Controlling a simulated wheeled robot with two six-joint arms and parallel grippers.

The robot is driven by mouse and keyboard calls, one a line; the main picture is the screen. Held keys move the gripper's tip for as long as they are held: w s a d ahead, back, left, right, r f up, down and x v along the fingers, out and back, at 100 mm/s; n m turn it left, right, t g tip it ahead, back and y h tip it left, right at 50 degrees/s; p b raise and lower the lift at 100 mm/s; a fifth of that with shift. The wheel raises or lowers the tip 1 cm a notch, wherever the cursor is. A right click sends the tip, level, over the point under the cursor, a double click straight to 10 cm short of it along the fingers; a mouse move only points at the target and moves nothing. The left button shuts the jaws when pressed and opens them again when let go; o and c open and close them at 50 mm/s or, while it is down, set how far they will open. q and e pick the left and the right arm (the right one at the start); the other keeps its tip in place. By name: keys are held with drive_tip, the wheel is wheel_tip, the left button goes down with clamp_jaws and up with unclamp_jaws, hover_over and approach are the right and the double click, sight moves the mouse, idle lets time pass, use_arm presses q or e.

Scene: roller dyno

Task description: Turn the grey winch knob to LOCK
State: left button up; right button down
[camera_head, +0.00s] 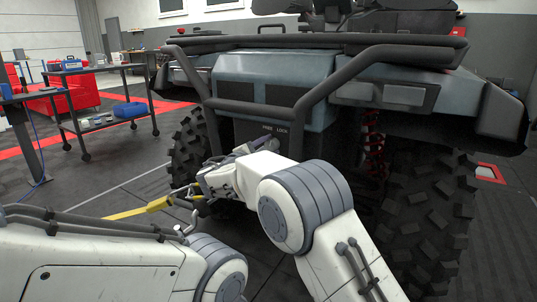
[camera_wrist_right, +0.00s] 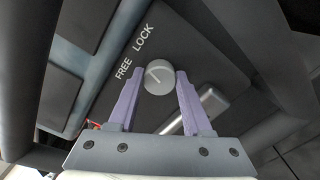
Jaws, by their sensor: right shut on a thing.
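The grey winch knob (camera_wrist_right: 158,78) sits on a dark panel (camera_wrist_right: 190,50) with the words FREE and LOCK printed beside it. A pale pointer line on its face points to the upper left in the wrist view; I cannot tell exactly which word it lines up with. My right gripper (camera_wrist_right: 160,76) has its purple fingers on either side of the knob and is shut on it. In the head view my right gripper (camera_head: 262,143) reaches to the panel below the words, and the knob is hidden there. My left arm enters at the lower left; its gripper is out of view.
The panel is on the front of a vehicle with a dark tubular bumper (camera_head: 325,85) around it and large tyres (camera_head: 425,215) at the sides. A yellow strap (camera_head: 140,210) stretches to the left of my right gripper. A trolley (camera_head: 105,100) stands at the back left.

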drive_tip(key=m+b, duration=0.4)
drive_tip(key=shift+a, duration=0.15)
drive_tip(key=shift+r+m+b, duration=0.2)
drive_tip(key=shift+m+b, duration=0.9)
drive_tip(key=shift+b, duration=0.05)
drive_tip(key=c, duration=0.5)
unclamp_jaws()
drive_tip(key=shift+o, duration=0.9)
drive_tip(key=shift+f, duration=0.1)
